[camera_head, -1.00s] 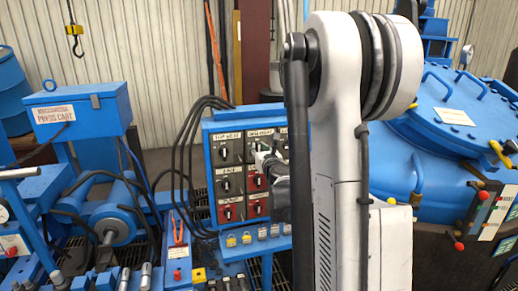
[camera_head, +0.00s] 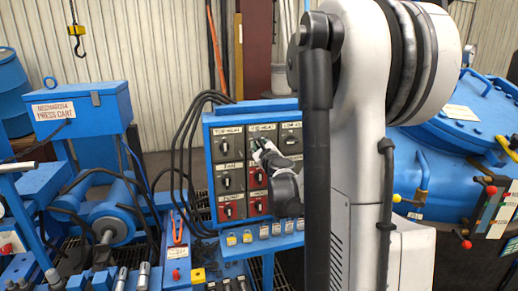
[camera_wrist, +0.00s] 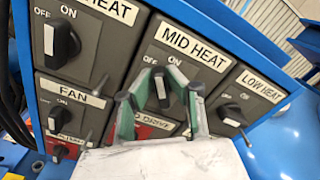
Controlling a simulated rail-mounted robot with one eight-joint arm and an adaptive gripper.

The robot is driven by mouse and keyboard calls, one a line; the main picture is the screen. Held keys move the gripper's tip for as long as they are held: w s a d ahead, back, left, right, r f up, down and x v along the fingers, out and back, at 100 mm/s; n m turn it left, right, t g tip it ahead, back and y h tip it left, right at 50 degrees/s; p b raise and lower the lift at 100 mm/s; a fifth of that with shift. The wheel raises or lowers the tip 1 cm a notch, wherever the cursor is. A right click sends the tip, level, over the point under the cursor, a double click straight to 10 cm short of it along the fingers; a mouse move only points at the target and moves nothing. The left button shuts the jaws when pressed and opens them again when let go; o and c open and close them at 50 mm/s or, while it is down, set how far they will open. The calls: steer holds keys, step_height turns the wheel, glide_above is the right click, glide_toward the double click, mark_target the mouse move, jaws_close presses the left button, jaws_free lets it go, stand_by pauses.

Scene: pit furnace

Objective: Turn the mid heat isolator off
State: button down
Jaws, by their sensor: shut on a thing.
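The mid heat isolator is a black rotary knob with a white mark (camera_wrist: 160,87), on a dark panel labelled MID HEAT with OFF at left and ON at right. My gripper (camera_wrist: 162,82) has its green-and-grey fingers on either side of this knob, shut on it. The fingers partly hide the knob, so its exact angle is hard to read. In the head view my gripper (camera_head: 261,147) is at the upper middle panel of the blue switch box (camera_head: 208,152), and the knob is hidden there.
The top heat knob (camera_wrist: 62,42) and fan knob (camera_wrist: 62,92) are at left; the low heat knob (camera_wrist: 232,115) is close at right. Red panels sit below. Black cables (camera_head: 188,140) hang left of the box. A blue furnace (camera_head: 445,150) stands at right.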

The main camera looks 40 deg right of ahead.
steer(key=n, duration=0.2)
steer(key=n+b, duration=0.2)
steer(key=n, duration=0.1)
steer(key=shift+a+f+n, duration=0.2)
steer(key=shift+f+n, duration=0.1)
steer(key=shift+f, duration=0.05)
steer(key=n+b, duration=0.1)
steer(key=n, duration=0.1)
steer(key=n+b, duration=0.1)
steer(key=n, duration=0.1)
steer(key=shift+w+f+n, duration=0.1)
steer(key=shift+f+n, duration=0.1)
steer(key=shift+n, duration=0.2)
steer(key=c, duration=1.7)
jaws_free()
steer(key=v, duration=1.2)
steer(key=shift+a, duration=0.1)
